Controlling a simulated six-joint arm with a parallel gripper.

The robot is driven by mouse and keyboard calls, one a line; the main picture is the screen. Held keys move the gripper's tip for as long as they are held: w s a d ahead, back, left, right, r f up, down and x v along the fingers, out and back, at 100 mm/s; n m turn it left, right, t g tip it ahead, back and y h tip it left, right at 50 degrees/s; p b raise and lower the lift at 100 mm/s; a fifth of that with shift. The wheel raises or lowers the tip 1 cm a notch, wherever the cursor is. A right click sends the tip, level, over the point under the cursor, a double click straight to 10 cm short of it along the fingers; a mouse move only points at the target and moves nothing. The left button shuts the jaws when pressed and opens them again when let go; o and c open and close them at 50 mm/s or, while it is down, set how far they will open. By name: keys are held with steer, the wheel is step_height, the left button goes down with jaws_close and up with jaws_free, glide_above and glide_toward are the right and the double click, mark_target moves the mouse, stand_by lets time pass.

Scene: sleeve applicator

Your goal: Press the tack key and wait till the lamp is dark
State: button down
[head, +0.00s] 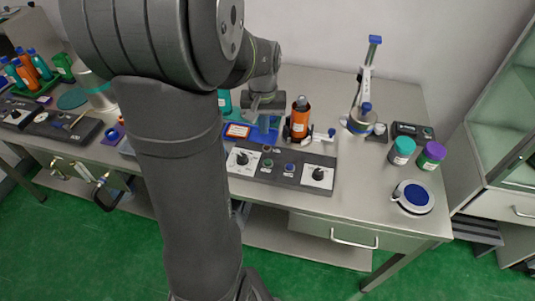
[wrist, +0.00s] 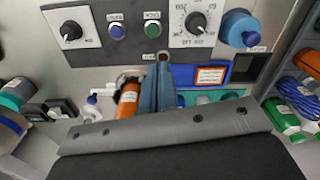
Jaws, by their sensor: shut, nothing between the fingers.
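The control panel (head: 280,176) carries a blue button (head: 290,167), a green button (head: 268,162) and a small brown round lamp (head: 267,148). In the wrist view the blue button (wrist: 117,32) and green button (wrist: 152,30) sit side by side, and the lamp (wrist: 163,57) looks dull brown, not glowing. My gripper (wrist: 161,66) is shut and empty. Its tips overlap the lamp's lower edge in the wrist view, short of both buttons; contact is unclear.
Two dials (head: 243,157) (head: 318,174) flank the buttons. An orange bottle (head: 299,120) stands in a holder behind the panel, close beside my fingers. A blue tray (head: 262,135) lies behind the panel. A tall blue-topped stand (head: 366,85) is to the right. The front right table is mostly clear.

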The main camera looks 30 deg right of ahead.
mark_target(267, 162)
steer(key=shift+s+d+r+m, duration=0.15)
steer(key=shift+s+r+m, duration=0.2)
steer(key=shift+r+m, duration=0.3)
steer(key=shift+s+d+r+m, duration=0.1)
steer(key=shift+s+r+m, duration=0.2)
steer(key=shift+r+m, duration=0.3)
steer(key=shift+f, duration=0.1)
step_height(267, 162, down, 14)
steer(key=shift+s+a+f, duration=0.1)
steer(key=shift+a+f, duration=0.05)
steer(key=shift+f, duration=0.85)
step_height(267, 162, up, 14)
steer(key=shift+d+r, duration=0.2)
steer(key=shift+r, duration=0.05)
steer(key=shift+w, duration=0.2)
stand_by(4.0)
